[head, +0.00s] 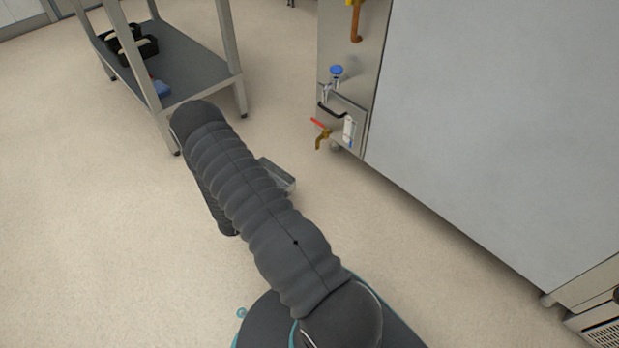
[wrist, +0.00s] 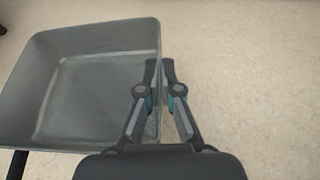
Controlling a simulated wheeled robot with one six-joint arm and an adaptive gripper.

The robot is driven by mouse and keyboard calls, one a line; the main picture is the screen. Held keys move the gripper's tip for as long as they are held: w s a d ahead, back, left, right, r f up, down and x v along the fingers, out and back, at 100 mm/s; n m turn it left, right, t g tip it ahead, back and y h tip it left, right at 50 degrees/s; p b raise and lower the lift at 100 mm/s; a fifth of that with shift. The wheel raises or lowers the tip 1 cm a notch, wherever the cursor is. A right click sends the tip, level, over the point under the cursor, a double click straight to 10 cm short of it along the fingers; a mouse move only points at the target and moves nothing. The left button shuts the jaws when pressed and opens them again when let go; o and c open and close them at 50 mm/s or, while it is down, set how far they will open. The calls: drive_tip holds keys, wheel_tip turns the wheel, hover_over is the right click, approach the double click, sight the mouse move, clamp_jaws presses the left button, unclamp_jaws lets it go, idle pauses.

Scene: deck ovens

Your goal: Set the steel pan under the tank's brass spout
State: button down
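The steel pan (head: 278,176) is a grey rectangular open pan, low over or on the floor; I cannot tell which. My arm hides part of it in the head view. In the wrist view the empty pan (wrist: 85,90) fills the left side. My gripper (wrist: 160,70) has one finger inside and one outside the pan's right wall, closed on it near the rim. The tank's brass spout (head: 322,140) with a red lever sticks out low on the steel cabinet, up and right of the pan, with bare floor below it.
A steel table (head: 195,65) with a lower shelf holding black bins (head: 135,47) stands at upper left. A large grey cabinet (head: 500,120) fills the right. A blue-knobbed tap (head: 336,72) sits above the spout. The floor between pan and spout is clear.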

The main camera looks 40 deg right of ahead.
drive_tip(key=shift+m+g, duration=0.6)
drive_tip(key=shift+g, duration=0.1)
drive_tip(key=s+d+f, duration=0.1)
drive_tip(key=s+f, duration=0.1)
drive_tip(key=f, duration=0.1)
drive_tip(key=shift+s+d, duration=0.35)
drive_tip(key=d, duration=0.5)
drive_tip(key=w+d+b, duration=0.1)
drive_tip(key=d, duration=0.5)
drive_tip(key=w+d, duration=0.1)
drive_tip(key=d, duration=0.4)
drive_tip(key=shift+d, duration=0.25)
drive_tip(key=f, duration=0.1)
drive_tip(key=d+f+b, duration=0.1)
drive_tip(key=shift+f, duration=0.8)
drive_tip(key=c, duration=1.8)
unclamp_jaws()
drive_tip(key=shift+f, duration=0.2)
drive_tip(key=o, duration=0.5)
drive_tip(key=shift+r, duration=0.1)
